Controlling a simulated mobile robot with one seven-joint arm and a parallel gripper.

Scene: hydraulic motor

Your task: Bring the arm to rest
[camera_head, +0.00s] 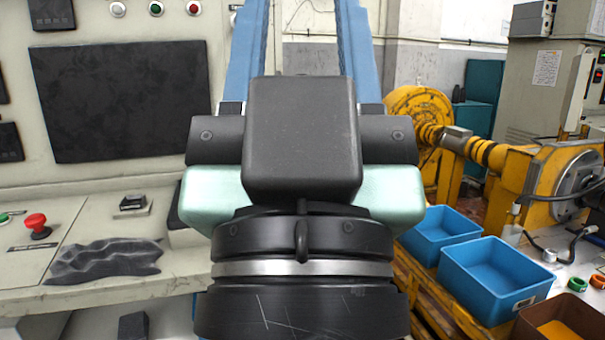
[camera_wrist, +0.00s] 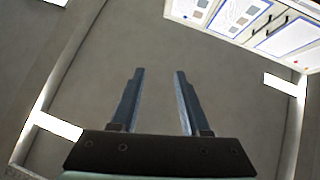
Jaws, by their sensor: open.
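My gripper (camera_wrist: 159,75) shows in the wrist view with its two fingers apart and nothing between them. Behind the fingers is a plain grey surface, with no object near the tips. In the head view my gripper (camera_head: 303,25) points up and away, its blue fingers spread and cut off by the top edge. The black and pale green wrist of my arm fills the middle of the head view and hides what lies behind it.
A control panel (camera_head: 190,80) with a dark screen (camera_head: 120,100) and a red button (camera_head: 37,225) stands at left. At right are blue bins (camera_head: 495,275), a brown bin (camera_head: 560,318) and yellow machinery (camera_head: 520,180). A black cloth (camera_head: 105,262) lies on the panel's ledge.

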